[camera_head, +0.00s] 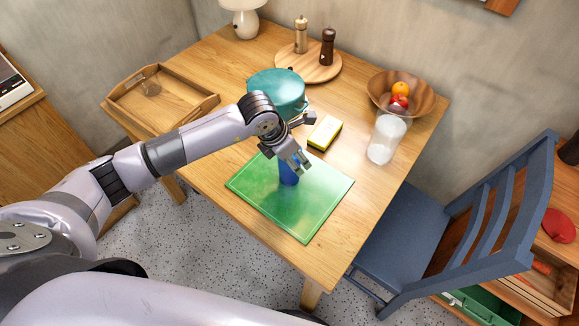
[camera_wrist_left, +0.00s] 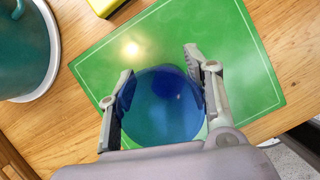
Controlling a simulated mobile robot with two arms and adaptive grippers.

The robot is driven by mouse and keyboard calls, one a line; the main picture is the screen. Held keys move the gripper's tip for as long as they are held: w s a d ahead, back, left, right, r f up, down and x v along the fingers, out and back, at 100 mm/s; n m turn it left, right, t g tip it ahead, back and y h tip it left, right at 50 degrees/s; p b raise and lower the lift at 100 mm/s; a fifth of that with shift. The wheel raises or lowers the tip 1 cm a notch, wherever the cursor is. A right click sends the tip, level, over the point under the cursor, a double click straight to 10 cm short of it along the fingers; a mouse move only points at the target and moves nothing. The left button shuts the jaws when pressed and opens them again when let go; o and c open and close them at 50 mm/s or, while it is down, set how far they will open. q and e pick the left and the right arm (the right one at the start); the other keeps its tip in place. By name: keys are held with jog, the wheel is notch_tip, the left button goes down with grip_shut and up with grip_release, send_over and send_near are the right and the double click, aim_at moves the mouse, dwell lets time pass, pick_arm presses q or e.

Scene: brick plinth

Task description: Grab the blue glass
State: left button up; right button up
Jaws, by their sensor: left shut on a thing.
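The blue glass (camera_head: 288,175) stands on the green cutting board (camera_head: 318,205) on the wooden table, partly hidden by my left gripper (camera_head: 293,162) in the head view. In the left wrist view the blue glass (camera_wrist_left: 160,105) shows large and round between the two fingers of my left gripper (camera_wrist_left: 160,88). The fingers touch it on both sides, so the gripper is shut on the glass. The green board (camera_wrist_left: 240,70) lies beneath it. I cannot tell whether the glass is resting on the board or slightly lifted. My right gripper is not in view.
A teal pot (camera_head: 277,88) and a yellow sponge (camera_head: 325,132) are close behind the gripper. A wooden tray (camera_head: 118,98) is at left. A blue chair (camera_head: 400,240) stands at the right edge.

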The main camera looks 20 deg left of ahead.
pick_arm(q)
jog(key=c, duration=0.4)
jog(key=shift+c, duration=0.3)
jog(key=shift+r, duration=0.15)
